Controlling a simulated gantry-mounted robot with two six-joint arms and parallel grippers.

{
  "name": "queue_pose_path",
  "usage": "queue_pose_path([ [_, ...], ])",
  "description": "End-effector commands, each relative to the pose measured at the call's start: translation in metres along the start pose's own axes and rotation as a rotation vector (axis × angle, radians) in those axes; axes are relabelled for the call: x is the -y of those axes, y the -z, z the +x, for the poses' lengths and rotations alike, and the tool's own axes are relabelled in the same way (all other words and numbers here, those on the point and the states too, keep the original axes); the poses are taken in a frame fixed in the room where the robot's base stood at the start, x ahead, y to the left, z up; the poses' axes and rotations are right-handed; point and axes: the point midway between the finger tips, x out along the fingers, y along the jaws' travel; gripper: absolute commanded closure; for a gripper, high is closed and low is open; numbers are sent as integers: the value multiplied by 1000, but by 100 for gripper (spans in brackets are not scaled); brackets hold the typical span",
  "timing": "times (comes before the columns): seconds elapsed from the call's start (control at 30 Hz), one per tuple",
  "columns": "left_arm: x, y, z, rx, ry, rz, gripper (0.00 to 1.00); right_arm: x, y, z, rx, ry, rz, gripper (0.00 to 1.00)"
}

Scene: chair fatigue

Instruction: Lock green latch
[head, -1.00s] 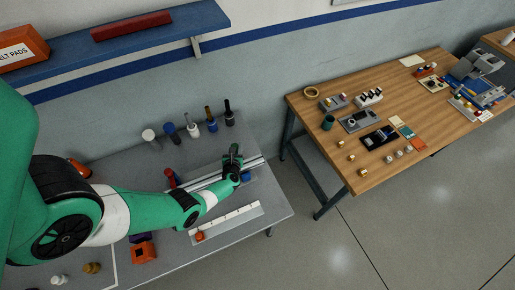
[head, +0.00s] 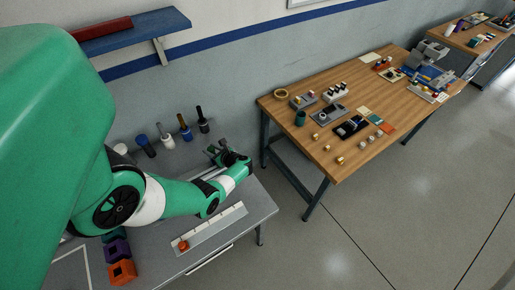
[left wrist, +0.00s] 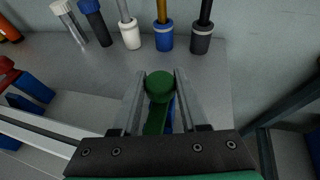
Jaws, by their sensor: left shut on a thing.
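The green latch (left wrist: 159,86) has a round dark green knob and a flat green arm. It stands between the two grey fingers of my left gripper (left wrist: 160,76) in the left wrist view. My left gripper is shut on it. A blue part shows just beside and below the latch arm, mostly hidden by the right finger. In the head view my left gripper (head: 222,153) is at the far right end of the grey bench, over the metal rail. The latch is too small and covered to make out there. My right gripper is not in view.
Several upright tools with coloured handles, one a black tool (head: 203,124), stand along the bench's back edge. A white ruled strip (head: 213,226) and an orange box (head: 122,271) lie nearer. A wooden table (head: 345,165) stands to the right, beyond a floor gap.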

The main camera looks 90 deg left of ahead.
Motion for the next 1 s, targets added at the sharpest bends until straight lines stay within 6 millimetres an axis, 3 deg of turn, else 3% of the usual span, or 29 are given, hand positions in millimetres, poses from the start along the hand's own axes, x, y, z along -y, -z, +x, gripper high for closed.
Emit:
queue_pose_path([
  [0.47, -4, -2, 4, -1, -23, -11, 100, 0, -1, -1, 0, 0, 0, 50],
  [0.5, -4, -2, 4, -1, -23, -11, 51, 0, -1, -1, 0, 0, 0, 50],
  [0.63, -4, -2, 4, -1, -22, -10, 28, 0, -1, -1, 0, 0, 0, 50],
  [1.0, -3, -2, -2, 0, -19, -8, 26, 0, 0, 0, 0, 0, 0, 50],
])
